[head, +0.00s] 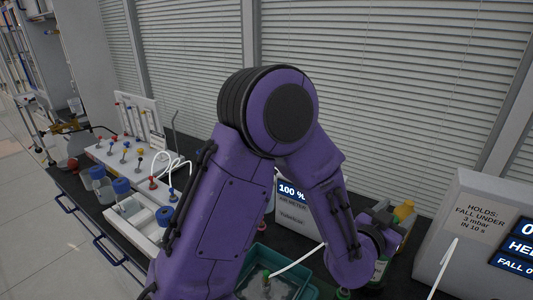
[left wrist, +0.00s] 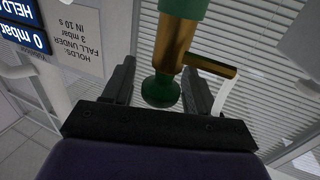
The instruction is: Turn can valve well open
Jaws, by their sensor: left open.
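The can valve shows in the left wrist view as a brass body (left wrist: 173,45) with a round green knob (left wrist: 160,90) and a brass side outlet. A green part of the can (left wrist: 186,8) shows at the top edge. My left gripper (left wrist: 158,72) is open, with one finger on each side of the knob and no clear contact. In the head view my left gripper (head: 388,219) is at the right, beside a yellow-brass piece (head: 403,211). My left arm hides much of the can there. My right gripper is not in view.
A pressure display box (head: 485,235) reading "HOLDS: FALL UNDER 3 mbar IN 10 s" stands at the right. A "100 %" meter (head: 291,200) stands behind my arm. A teal tray (head: 302,284) is at the front. A white valve panel (head: 125,155) and blue-capped bottles (head: 121,187) are at the left.

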